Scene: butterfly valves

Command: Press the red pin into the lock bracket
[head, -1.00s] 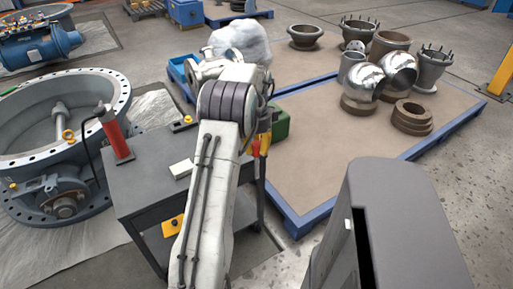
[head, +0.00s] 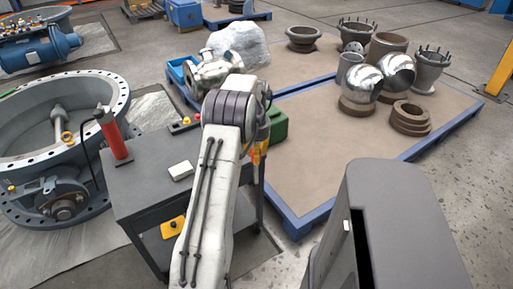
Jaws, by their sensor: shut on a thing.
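My arm rises from the bottom middle to a dark ribbed joint and hides what lies behind it. My gripper does not show; it is hidden beyond the arm. I cannot make out the red pin or the lock bracket. A large grey butterfly valve (head: 122,97) stands at the left, with a bolted flange ring, a shaft inside and a round hub on its near side. A small bit of red-orange and yellow (head: 257,153) shows just right of my arm; I cannot tell what it is.
A dark cart (head: 140,187) stands beside the valve. It bears a red cylinder (head: 117,140) with a black hose, a white block (head: 181,171) and a small button box (head: 185,124). A green case (head: 278,127) is behind my arm. A blue-edged pallet (head: 400,158) with metal parts lies right.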

